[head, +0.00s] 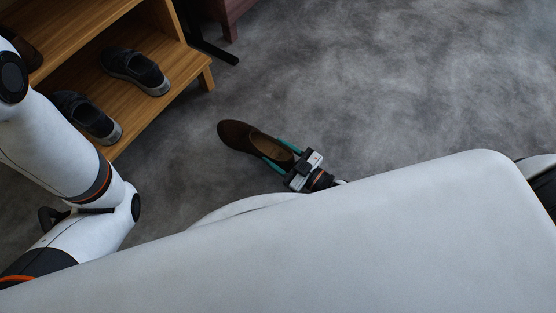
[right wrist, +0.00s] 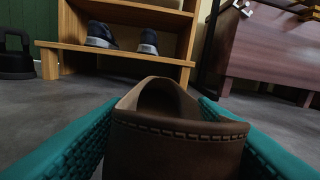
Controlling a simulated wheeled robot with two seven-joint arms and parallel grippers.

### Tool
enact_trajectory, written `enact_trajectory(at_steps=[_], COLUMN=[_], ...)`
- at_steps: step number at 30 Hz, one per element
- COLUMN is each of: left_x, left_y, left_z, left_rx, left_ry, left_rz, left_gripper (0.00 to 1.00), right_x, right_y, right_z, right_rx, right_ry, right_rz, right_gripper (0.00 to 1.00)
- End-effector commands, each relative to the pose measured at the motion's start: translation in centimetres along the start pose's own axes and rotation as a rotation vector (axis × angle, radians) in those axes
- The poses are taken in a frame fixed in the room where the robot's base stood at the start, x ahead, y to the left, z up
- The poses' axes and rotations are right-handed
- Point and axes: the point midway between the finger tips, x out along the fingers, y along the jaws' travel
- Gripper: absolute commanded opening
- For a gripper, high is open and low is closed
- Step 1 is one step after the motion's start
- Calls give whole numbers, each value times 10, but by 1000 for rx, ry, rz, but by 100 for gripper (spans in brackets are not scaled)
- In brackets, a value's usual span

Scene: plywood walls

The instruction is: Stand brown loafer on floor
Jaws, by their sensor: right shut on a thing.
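The brown loafer (head: 238,138) is upright, opening up, at or very near the grey floor in the middle of the head view. Its toe points up and left in that view. My right gripper (head: 281,153) is shut on its heel end, one teal finger on each side. In the right wrist view the loafer's heel (right wrist: 178,148) fills the space between the teal fingers. I cannot tell whether its sole touches the floor. My left arm shows at the left of the head view, but its gripper is not visible.
A wooden shoe rack (head: 180,66) stands at the upper left with dark sneakers (head: 135,70) on its shelf. A reddish-brown cabinet (right wrist: 262,50) stands at the right of the right wrist view. Grey floor (head: 400,90) is open to the right of the loafer.

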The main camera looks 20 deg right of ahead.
Motion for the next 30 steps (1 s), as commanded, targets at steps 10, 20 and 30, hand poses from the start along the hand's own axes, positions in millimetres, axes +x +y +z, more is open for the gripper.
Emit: enact_trajectory(at_steps=[10, 20, 30], left_x=[-23, -24, -22], left_y=[-5, -5, -5], left_z=[8, 8, 8], left_rx=[0, 0, 0], left_ry=[0, -1, -1], left_rz=[0, -1, -1], left_gripper=[27, 27, 27], right_x=[1, 0, 0], right_y=[4, 4, 4], right_z=[-26, -30, -27], right_rx=[0, 0, 0], right_ry=[-3, 0, 0], right_rz=[-1, 0, 0], right_gripper=[21, 69, 73])
